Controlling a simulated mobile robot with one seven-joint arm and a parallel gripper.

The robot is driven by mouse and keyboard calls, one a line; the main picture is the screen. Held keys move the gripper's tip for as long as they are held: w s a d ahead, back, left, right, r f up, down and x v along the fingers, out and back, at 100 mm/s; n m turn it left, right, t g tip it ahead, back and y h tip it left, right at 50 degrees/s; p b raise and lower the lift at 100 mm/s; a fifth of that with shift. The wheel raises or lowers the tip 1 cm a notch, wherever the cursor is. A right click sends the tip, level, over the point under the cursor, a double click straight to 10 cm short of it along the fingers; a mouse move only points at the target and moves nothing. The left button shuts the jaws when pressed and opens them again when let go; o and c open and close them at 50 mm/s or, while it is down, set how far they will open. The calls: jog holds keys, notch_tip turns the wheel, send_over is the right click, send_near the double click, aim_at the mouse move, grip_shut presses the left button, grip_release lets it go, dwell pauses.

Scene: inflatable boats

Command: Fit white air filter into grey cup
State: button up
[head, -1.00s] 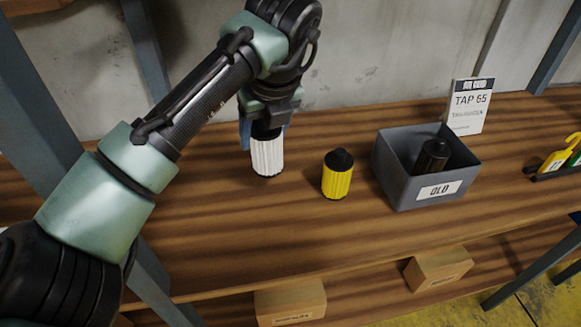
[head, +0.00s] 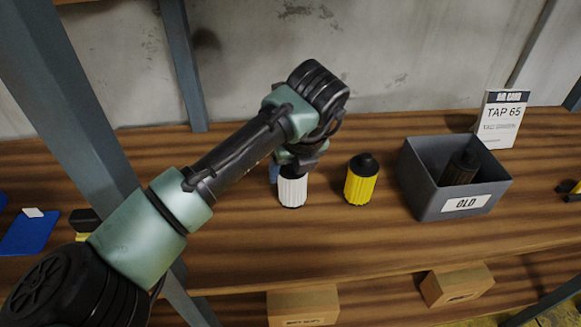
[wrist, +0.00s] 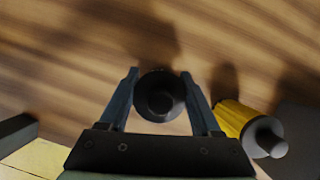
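The white air filter (head: 293,191) is upright below my gripper (head: 290,170), left of the yellow filter. In the wrist view, its round black cap (wrist: 160,96) sits between my gripper's two blue fingers (wrist: 160,84); they press against its sides, so the gripper looks shut on it. The cap hides the white body there. Whether the filter's base touches the wooden shelf I cannot tell. I make out no grey cup in either view.
A yellow filter (head: 361,184) stands close on the right, also in the wrist view (wrist: 238,120). Beyond it a grey bin (head: 467,207) marked OLD holds a dark filter (head: 461,168). A sign (head: 500,120) stands behind. A blue object (head: 30,232) lies far left.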

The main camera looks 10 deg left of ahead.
jog(key=o, duration=0.4)
jog(key=shift+o, duration=0.2)
jog(key=v, duration=1.2)
jog(key=shift+r+p, duration=0.2)
jog(key=shift+p, duration=0.2)
jog(key=shift+w, duration=0.15)
